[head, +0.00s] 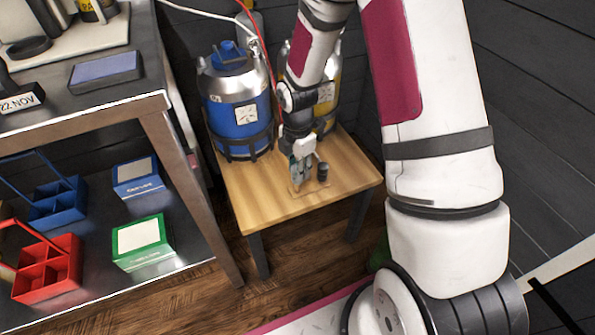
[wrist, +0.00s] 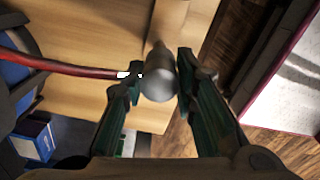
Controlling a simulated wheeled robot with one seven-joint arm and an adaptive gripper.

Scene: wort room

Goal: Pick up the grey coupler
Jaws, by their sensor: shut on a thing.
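My gripper (head: 303,172) is low over the small wooden table, pointing down. In the wrist view my gripper (wrist: 156,82) has its two dark green fingers on either side of the grey coupler (wrist: 157,80), a rounded grey piece, and is shut on it. In the head view the fingers hide most or all of the coupler. I cannot tell whether the coupler touches the table.
The wooden table (head: 255,200) holds a blue keg (head: 238,105) and a yellow-banded keg (head: 326,108) behind the gripper. A red hose (wrist: 60,66) runs in beside the left finger. The metal bench (head: 120,110) stands left. The table's front left is clear.

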